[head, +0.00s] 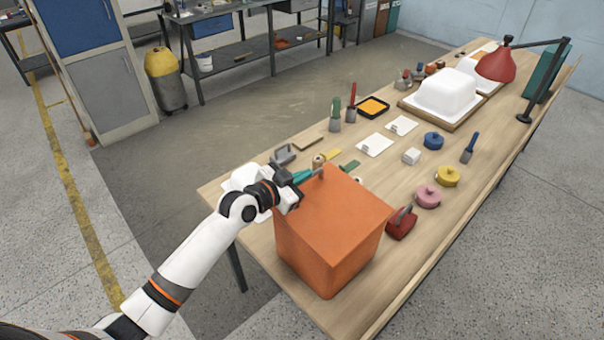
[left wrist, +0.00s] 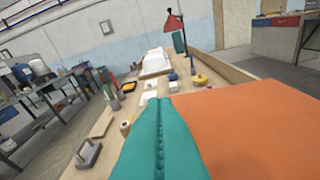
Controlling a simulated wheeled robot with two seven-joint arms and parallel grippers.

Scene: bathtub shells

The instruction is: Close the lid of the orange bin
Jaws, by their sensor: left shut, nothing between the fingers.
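The orange bin (head: 325,250) stands on the near end of the workbench in the head view. A flat orange lid (head: 345,208) covers its top, and no opening shows. The lid also fills the right of the left wrist view (left wrist: 255,125). My left gripper (head: 312,174), with teal fingers, is at the far left corner of the lid. Its fingers are pressed together with nothing between them, as the left wrist view also shows (left wrist: 158,105). I cannot tell whether they touch the lid. My right gripper is not in view.
The wooden workbench (head: 310,154) runs away to the upper right. A red tool (head: 402,222) lies right of the bin. Pink (head: 428,197) and yellow (head: 447,176) round pieces lie beyond it. A grey-handled tool (head: 283,154) lies behind my gripper. White shells and a red lamp (head: 497,65) stand far off.

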